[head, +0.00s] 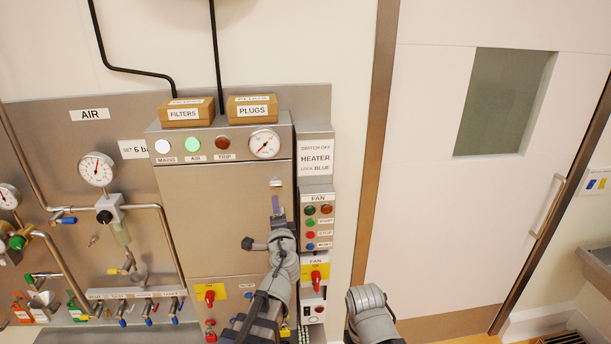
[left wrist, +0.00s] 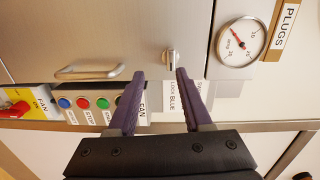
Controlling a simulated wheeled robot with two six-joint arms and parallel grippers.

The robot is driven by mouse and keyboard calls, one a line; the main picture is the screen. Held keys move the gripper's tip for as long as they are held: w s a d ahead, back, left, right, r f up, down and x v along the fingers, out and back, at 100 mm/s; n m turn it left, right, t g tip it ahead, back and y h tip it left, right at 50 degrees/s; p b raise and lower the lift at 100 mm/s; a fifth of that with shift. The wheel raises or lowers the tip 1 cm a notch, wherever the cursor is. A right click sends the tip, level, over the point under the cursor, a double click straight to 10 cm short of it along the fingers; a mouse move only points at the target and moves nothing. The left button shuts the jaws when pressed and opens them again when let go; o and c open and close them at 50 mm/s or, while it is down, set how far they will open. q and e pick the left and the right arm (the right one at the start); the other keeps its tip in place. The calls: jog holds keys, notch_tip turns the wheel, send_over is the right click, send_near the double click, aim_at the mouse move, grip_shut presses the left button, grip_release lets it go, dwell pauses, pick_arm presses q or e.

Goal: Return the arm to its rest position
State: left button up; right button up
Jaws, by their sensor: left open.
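My left arm rises from the bottom of the head view, and its gripper (head: 277,208) is in front of the right side of the grey cabinet door (head: 215,220). In the left wrist view the purple fingers of my left gripper (left wrist: 158,75) are spread open with nothing between them. A small metal latch (left wrist: 171,60) on the cabinet lies just beyond the fingertips, and I cannot tell whether they touch the surface. A metal bar handle (left wrist: 90,73) is to the left of the fingers. Part of my right arm shows at the bottom of the head view; its gripper is out of view.
Beside the cabinet is a fan panel (head: 317,225) with coloured buttons. Boxes marked FILTERS (head: 187,112) and PLUGS (head: 252,109) stand on top. Gauges, pipes and valves fill the left wall. A white door (head: 450,190) is at right, with clear space in front.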

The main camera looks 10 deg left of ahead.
pick_arm(q)
jog(key=s+d+f+n+g+b, duration=0.2)
jog(key=s+f+n+g+b, duration=0.35)
jog(key=f, duration=0.75)
jog(key=s+d+f+n+g+b, duration=0.1)
jog(key=s+f+n+g+b, duration=0.5)
jog(key=f, duration=0.8)
jog(key=s+d+f+m+g+h+b, duration=0.1)
jog(key=s+d+f+g+h+b, duration=0.1)
jog(key=s+d+f, duration=0.3)
jog(key=s+d+f+g+h+b, duration=0.2)
jog(key=s+d+f, duration=0.4)
jog(key=s, duration=0.5)
jog(key=shift+d+f+m+g+h+b, duration=0.25)
jog(key=shift+f+m+g+h+b, duration=0.1)
jog(key=shift+f+g+b, duration=0.45)
jog(key=shift+f, duration=0.1)
